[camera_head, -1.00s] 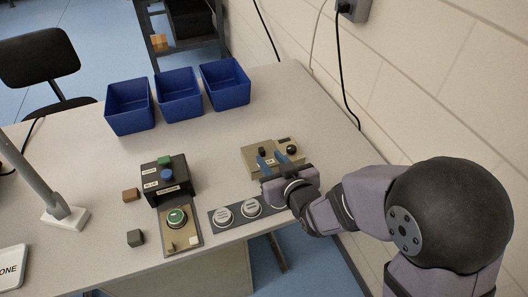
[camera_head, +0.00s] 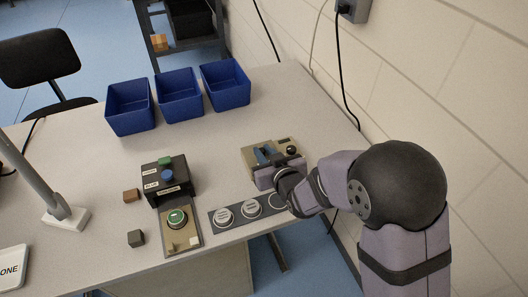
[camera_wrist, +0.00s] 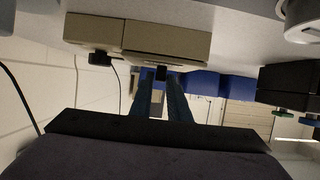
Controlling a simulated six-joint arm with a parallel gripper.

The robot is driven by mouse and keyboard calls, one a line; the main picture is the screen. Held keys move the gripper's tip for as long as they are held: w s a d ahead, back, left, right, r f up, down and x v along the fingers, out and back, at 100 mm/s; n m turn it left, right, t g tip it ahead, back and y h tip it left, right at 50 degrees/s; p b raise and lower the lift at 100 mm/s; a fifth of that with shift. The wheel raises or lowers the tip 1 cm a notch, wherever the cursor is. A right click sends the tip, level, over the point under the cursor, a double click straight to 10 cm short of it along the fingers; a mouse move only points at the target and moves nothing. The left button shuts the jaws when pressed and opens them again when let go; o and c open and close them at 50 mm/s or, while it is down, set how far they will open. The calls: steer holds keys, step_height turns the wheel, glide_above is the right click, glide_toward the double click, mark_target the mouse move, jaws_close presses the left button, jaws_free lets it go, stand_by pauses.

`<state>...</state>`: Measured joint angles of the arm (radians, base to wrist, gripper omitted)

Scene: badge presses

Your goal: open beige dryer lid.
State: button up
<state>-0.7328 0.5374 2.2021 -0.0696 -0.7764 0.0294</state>
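The beige dryer (camera_head: 250,157) stands at the table's right side; it also shows, upside down, in the wrist view (camera_wrist: 95,30). Its lid (camera_wrist: 165,40) looks shut and bears a small black handle (camera_wrist: 160,72). A dark round knob (camera_head: 291,150) sits beside the lid. My gripper (camera_head: 264,152) reaches over the dryer from the front right. Its blue fingers (camera_wrist: 160,82) stand close together, one on each side of the handle, and appear shut on it. In the head view the handle is hidden by the fingers, and the gripper body covers the dryer's front.
A grey strip with round badge dies (camera_head: 238,213) lies just in front of the dryer. A black press box (camera_head: 165,183) with a green-topped station (camera_head: 178,225) is to the left. Blue bins (camera_head: 180,95) stand behind. The wall (camera_head: 420,90) is close at right.

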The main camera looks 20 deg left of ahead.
jaws_close()
steer(key=s+a+b, duration=0.1)
steer(key=s+a, duration=0.5)
steer(key=a, duration=0.1)
steer(key=shift+s, duration=0.4)
steer(key=shift+d, duration=0.1)
steer(key=o, duration=0.5)
jaws_free()
steer(key=shift+o, duration=0.2)
steer(key=v, duration=0.7)
steer(key=shift+d+r, duration=0.1)
steer(key=shift+r, duration=0.1)
